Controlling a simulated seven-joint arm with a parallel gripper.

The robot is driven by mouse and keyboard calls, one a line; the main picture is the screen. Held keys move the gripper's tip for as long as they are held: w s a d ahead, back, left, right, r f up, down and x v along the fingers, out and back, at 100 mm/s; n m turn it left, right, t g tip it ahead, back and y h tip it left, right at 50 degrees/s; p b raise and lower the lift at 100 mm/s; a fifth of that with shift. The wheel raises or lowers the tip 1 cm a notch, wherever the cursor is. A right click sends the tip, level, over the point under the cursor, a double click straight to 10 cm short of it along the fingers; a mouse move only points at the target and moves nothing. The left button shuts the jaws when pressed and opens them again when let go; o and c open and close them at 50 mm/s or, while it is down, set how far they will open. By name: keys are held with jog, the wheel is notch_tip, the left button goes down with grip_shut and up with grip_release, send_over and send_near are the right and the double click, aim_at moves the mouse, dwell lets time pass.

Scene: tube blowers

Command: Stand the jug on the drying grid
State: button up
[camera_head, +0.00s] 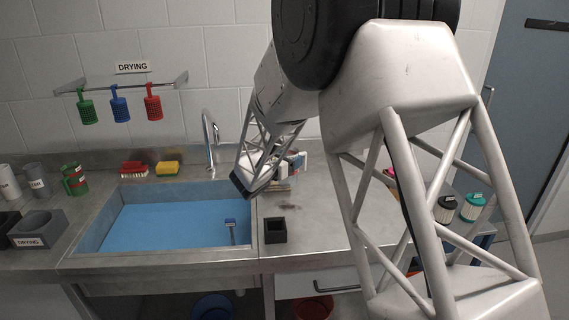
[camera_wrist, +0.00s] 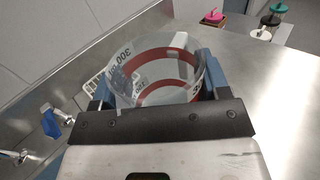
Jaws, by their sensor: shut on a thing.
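The jug (camera_wrist: 155,75) is a clear round vessel with red bands and dark printed figures, seen in the wrist view. My gripper (camera_wrist: 158,88) has its blue fingers on either side of the jug and is shut on it. In the head view my arm hides the gripper, and I cannot make out the jug there. I cannot surely identify the drying grid. A small pale striped piece (camera_wrist: 94,84) shows left of the jug in the wrist view, but I cannot tell what it is.
A blue-bottomed sink (camera_head: 165,225) with a tap (camera_head: 211,140) lies left of the arm. A black square holder (camera_head: 275,230) stands on the steel counter. A wall rack marked DRYING (camera_head: 132,67) holds three hanging baskets. Lidded jars (camera_head: 446,208) stand at right.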

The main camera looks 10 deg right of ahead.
jog(key=w+f, duration=0.2)
jog(key=w, duration=0.7)
jog(key=shift+w+d+t, duration=0.2)
jog(key=shift+d+t, duration=0.1)
jog(key=shift+d, duration=0.1)
jog(key=shift+w, duration=0.1)
jog(key=w+f, duration=0.1)
jog(key=w, duration=1.4)
jog(key=shift+w+a+f, duration=0.15)
jog(key=shift+w+a, duration=0.25)
jog(key=shift+a, duration=0.05)
jog(key=shift+f, duration=0.1)
jog(key=shift+f, duration=1.7)
jog(key=shift+f, duration=0.1)
